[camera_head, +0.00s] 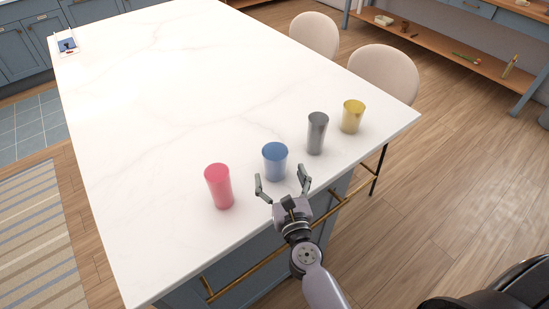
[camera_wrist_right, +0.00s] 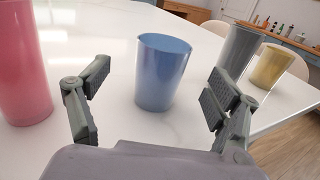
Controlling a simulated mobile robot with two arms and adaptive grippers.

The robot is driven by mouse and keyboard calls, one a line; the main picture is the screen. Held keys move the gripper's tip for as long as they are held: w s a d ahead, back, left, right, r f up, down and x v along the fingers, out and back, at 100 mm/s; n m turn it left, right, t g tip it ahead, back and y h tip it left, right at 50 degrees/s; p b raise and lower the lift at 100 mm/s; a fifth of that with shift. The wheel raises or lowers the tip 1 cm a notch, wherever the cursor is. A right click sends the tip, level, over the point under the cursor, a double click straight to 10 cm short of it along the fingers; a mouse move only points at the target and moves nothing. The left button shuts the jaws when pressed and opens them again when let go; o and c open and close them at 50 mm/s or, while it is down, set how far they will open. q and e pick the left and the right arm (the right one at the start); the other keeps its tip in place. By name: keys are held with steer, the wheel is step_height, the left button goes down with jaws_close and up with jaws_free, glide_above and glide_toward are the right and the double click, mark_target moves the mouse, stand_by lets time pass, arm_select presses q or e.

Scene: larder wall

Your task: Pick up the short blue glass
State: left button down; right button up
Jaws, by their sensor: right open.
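The short blue glass (camera_head: 275,160) stands upright on the white countertop near its front edge. In the right wrist view the blue glass (camera_wrist_right: 161,72) stands ahead of my gripper, between the lines of the two fingers. My right gripper (camera_head: 282,183) is open and empty, just in front of the glass on its near side. Its spread fingers (camera_wrist_right: 155,105) also show in the wrist view, one to each side of the glass. My left gripper is not in view.
A pink glass (camera_head: 218,187) stands left of the blue one. A tall grey glass (camera_head: 316,134) and a yellow glass (camera_head: 352,117) stand to the right.

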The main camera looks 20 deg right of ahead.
mark_target(277, 164)
steer(key=shift+w+r, duration=0.1)
steer(key=shift+w, duration=0.65)
steer(key=shift+w+d, duration=0.15)
steer(key=shift+w, duration=0.35)
steer(key=shift+w+r+p, duration=0.15)
steer(key=shift+w+p, duration=0.15)
steer(key=shift+p, duration=0.1)
steer(key=w, duration=0.1)
steer(key=w+p, duration=0.1)
steer(key=w, duration=0.1)
steer(key=shift+w+d+r, duration=0.2)
steer(key=shift+w+d, duration=0.1)
steer(key=shift+w+f, duration=0.1)
steer(key=shift+w, duration=0.4)
steer(key=shift+s, duration=0.15)
steer(key=shift+c, duration=1.2)
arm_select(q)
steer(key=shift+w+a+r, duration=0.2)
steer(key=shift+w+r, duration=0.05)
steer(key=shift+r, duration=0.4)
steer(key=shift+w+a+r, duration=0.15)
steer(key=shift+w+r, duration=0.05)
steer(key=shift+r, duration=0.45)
arm_select(e)
steer(key=c, duration=1.2)
